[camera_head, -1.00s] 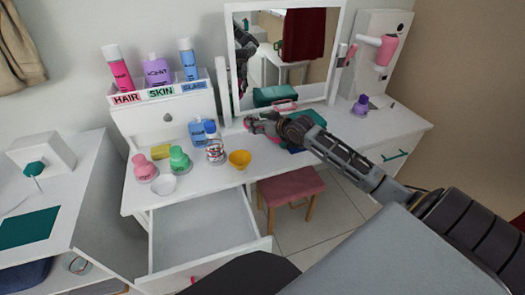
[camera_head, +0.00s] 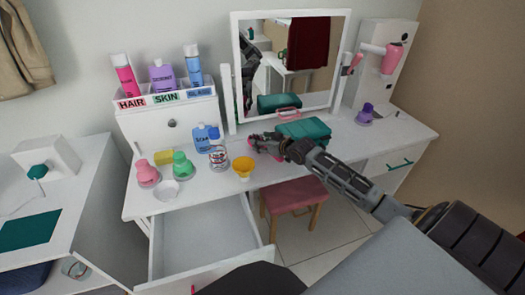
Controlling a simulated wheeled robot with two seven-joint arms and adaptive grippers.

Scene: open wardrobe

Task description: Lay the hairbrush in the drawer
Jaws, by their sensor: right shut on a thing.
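My right gripper (camera_head: 262,145) is over the dressing table, behind and right of the yellow cup. It is shut on a small pinkish thing, apparently the hairbrush (camera_head: 275,153); the fingers hide much of it, and its shape is hard to make out. The drawer (camera_head: 205,238) under the left part of the table is pulled out, and its visible floor is bare. The gripper is behind and to the right of the drawer. My left gripper is not in view.
A yellow cup (camera_head: 243,168), a clear bottle (camera_head: 218,157), pink and green bottles and a white bowl (camera_head: 167,190) stand near the table's front edge above the drawer. A teal case (camera_head: 305,130) lies behind my gripper. A pink stool (camera_head: 295,196) stands right of the drawer.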

